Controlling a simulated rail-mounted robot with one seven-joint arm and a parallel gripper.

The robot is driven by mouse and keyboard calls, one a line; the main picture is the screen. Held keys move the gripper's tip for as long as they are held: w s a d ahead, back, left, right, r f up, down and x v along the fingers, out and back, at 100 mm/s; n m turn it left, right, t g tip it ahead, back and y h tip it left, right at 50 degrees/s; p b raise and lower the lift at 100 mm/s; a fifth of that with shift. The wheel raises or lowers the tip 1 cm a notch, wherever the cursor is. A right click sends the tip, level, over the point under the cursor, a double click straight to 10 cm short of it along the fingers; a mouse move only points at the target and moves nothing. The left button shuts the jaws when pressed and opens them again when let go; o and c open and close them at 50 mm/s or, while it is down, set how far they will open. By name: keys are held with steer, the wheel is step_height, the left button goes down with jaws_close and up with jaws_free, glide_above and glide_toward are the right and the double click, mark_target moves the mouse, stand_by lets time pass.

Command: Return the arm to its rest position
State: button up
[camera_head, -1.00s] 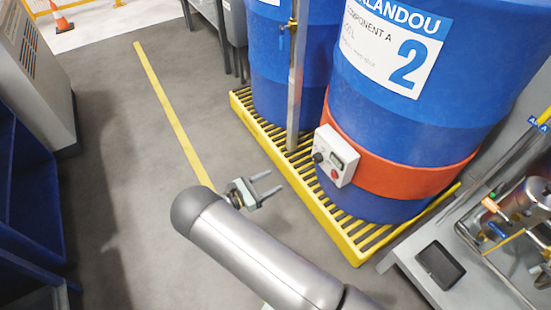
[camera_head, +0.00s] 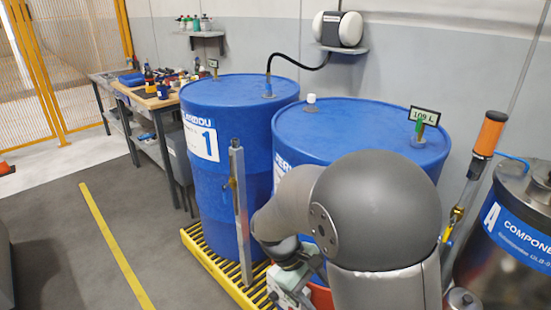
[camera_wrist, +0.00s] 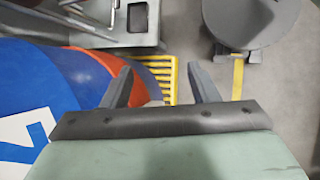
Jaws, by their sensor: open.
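My arm, with its large grey joint, fills the lower right of the head view and folds down in front of the second blue drum. My gripper is mostly hidden behind it there. In the wrist view my gripper (camera_wrist: 162,84) shows its two grey fingers spread wide with nothing between them. The fingers point past the side of a blue drum (camera_wrist: 45,85) with an orange band, above the floor and a yellow grating (camera_wrist: 165,72). I cannot tell whether the gripper touches the drum.
Drum 1 (camera_head: 235,125) and the second drum (camera_head: 360,128) stand on a yellow slotted pallet (camera_head: 205,255), with a metal post (camera_head: 240,215) in front. A steel tank (camera_head: 510,235) is at right, a workbench (camera_head: 150,100) at back left.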

steer(key=s+d+r+m+t+y+p, duration=0.1)
steer(key=s+d+r+m+y+p, duration=0.1)
steer(key=s+r, duration=0.5)
steer(key=s+d+r+m+t+y+p, duration=0.1)
steer(key=s+r+m+y+p, duration=0.3)
steer(key=r, duration=0.5)
steer(key=s+d+m+p, duration=0.1)
steer(key=s+m+p, duration=0.1)
steer(key=s+m, duration=0.1)
steer(key=shift+d+r, duration=0.15)
steer(key=shift+d, duration=0.2)
steer(key=shift+w, duration=0.1)
